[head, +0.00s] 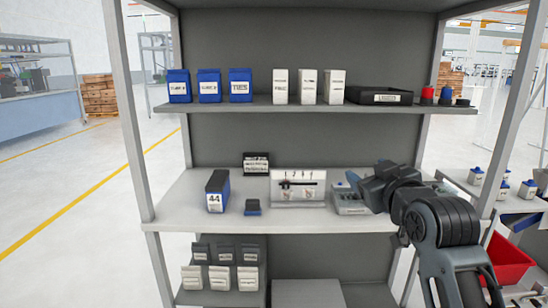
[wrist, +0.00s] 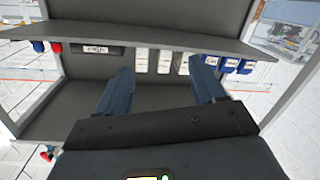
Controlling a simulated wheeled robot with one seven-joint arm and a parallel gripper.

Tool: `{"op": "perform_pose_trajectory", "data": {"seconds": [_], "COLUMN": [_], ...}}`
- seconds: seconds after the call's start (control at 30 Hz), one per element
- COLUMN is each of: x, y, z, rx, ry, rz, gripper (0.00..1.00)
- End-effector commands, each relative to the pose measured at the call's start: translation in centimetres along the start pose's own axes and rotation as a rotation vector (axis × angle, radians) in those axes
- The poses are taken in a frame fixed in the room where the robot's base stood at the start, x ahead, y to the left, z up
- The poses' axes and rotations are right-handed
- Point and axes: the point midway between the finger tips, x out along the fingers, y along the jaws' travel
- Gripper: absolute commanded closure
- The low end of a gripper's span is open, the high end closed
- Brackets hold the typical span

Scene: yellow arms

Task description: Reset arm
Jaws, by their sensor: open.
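My gripper (head: 368,184) is at the end of my dark grey arm, on the right side of the middle shelf in the head view. In the wrist view my gripper (wrist: 160,90) has two blue-grey fingers spread wide apart, with nothing between them. The fingers point toward the shelf unit. In the head view the gripper partly covers a grey device (head: 349,205) on the middle shelf; I cannot tell whether they touch.
The middle shelf (head: 182,212) holds a box marked 44 (head: 217,192), a small blue bin (head: 252,208), a white panel (head: 299,187) and a black sign (head: 256,163). Boxes and a black tray (head: 379,96) line the upper shelf. A red bin (head: 508,262) stands at right.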

Motion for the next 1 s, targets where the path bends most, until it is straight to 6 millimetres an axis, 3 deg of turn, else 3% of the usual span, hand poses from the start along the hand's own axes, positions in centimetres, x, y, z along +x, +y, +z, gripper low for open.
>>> {"op": "perform_pose_trajectory", "data": {"seconds": [0.03,0.2,0.5,0.73,1.0], "x": [-1.2,-5.7,-15.7,-24.6,-35.3], "y": [-1.1,-3.8,-7.8,-9.8,-11.1], "z": [2.5,9.0,17.9,22.3,24.5], "rx": [0.021,0.083,0.177,0.232,0.279], "ry": [-0.013,-0.032,-0.071,-0.104,-0.139], "rz": [-0.002,0.005,0.024,0.042,0.059], "gripper": [0.31,0.31,0.31,0.31,0.31]}}
